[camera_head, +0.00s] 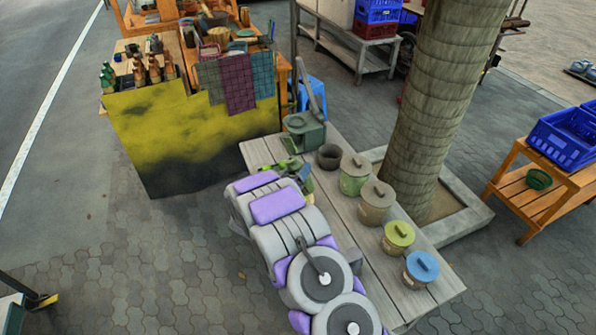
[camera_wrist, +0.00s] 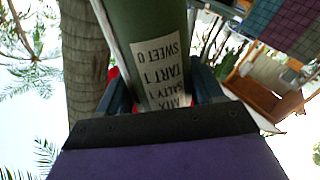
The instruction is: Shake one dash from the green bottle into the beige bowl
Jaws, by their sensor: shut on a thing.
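My gripper (camera_wrist: 163,88) is shut on a green bottle (camera_wrist: 150,25). The bottle fills the middle of the wrist view between dark blue fingers. Its pale label reads upside down there, with the words sweet, tart and salty. In the head view my arm covers much of the gripper (camera_head: 300,172), and only small green parts show beside it, over the grey table's left side. No bowl that is clearly beige shows. A dark, open bowl (camera_head: 330,156) stands on the table to the right of the gripper.
The plank table (camera_head: 432,290) carries a green press-like device (camera_head: 304,132) at its far end and several lidded pots, including a beige-brown one (camera_head: 376,203), along its right side. A tree trunk (camera_head: 445,100) stands behind. A yellow-black stall (camera_head: 190,130) is at left.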

